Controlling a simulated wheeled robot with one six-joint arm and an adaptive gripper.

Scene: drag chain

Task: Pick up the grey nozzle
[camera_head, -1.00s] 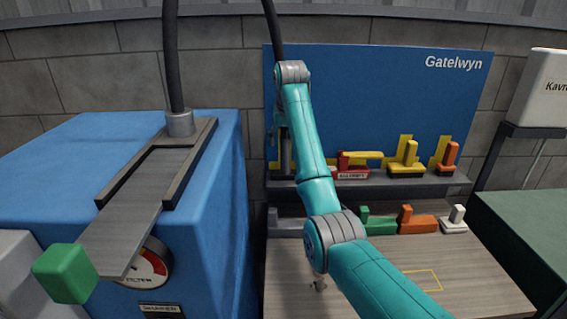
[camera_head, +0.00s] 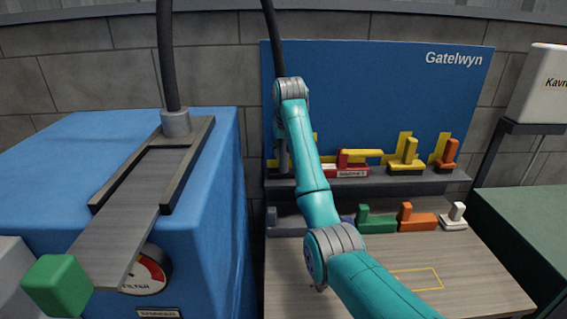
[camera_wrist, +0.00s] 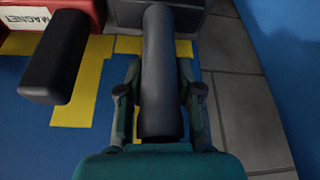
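The grey nozzle (camera_wrist: 161,75) is a dark grey tube rising from a dark block at the top of the wrist view. My gripper (camera_wrist: 161,105) is open, with one finger on each side of the tube. The tube stands between the fingers, and a narrow gap seems to show on both sides. In the head view, the nozzle (camera_head: 283,160) shows partly at the left end of the shelf, behind my arm. My fingers are mostly hidden there.
A red magnet tool (camera_wrist: 50,20) with a dark handle is close left of my gripper. Yellow (camera_head: 404,152) and orange (camera_head: 447,154) tools stand further right on the shelf (camera_head: 400,185). Green (camera_head: 375,222), orange and white pieces sit on a lower ledge.

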